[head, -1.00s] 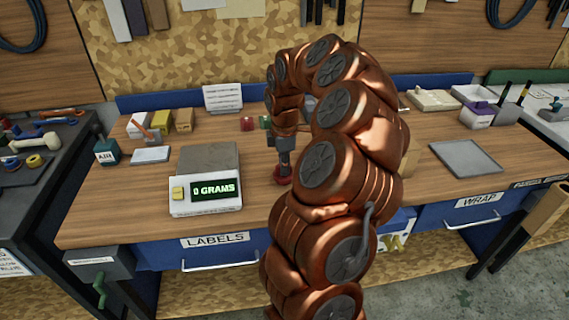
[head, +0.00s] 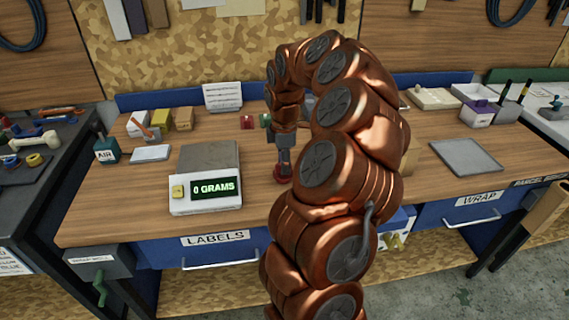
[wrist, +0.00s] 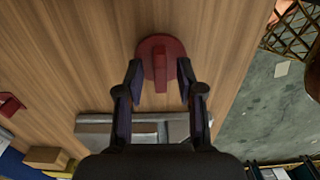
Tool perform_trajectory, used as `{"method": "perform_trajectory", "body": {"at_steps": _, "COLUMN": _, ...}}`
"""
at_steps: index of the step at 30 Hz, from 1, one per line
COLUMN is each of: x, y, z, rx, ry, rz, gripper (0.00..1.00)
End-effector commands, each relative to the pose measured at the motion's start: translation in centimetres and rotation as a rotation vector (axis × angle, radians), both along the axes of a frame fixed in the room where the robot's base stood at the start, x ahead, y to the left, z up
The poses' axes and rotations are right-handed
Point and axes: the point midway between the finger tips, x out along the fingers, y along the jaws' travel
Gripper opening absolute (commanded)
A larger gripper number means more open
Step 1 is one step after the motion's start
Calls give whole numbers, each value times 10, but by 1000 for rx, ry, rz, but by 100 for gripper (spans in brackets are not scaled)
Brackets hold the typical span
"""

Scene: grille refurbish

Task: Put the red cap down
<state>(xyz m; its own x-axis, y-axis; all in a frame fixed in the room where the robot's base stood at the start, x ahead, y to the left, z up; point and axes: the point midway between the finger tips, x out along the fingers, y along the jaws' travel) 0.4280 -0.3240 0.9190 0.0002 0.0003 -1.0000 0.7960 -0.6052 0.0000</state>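The red cap (head: 282,174) rests on the wooden bench top, to the right of the scale. In the wrist view the cap (wrist: 160,48) is a round red disc with a narrow raised bar across its middle. My gripper (wrist: 160,72) is open, with one finger on each side of the bar and a gap between each finger and the bar. The fingertips overlap the disc's edges in the picture; I cannot tell whether they touch it. In the head view my gripper (head: 284,161) points down right above the cap.
The scale (head: 206,207) reads 0 GRAMS. A grey tray (head: 466,156) lies at right. The bench's front edge is near the cap. Bare wood lies between scale and cap.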

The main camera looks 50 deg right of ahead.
Motion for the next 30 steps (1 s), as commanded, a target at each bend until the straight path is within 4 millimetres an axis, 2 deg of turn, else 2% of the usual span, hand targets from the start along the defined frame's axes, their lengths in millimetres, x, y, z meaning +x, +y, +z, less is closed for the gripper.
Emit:
{"method": "perform_trajectory", "body": {"at_steps": 18, "x": 1, "y": 0, "z": 93, "rx": -2, "ry": -1, "rz": -1, "gripper": 37}}
{"method": "perform_trajectory", "body": {"at_steps": 24, "x": 1, "y": 0, "z": 109, "rx": -1, "ry": -2, "rz": -1, "gripper": 37}}
{"method": "perform_trajectory", "body": {"at_steps": 30, "x": 0, "y": 0, "z": 115, "rx": 0, "ry": 0, "rz": 0, "gripper": 37}}
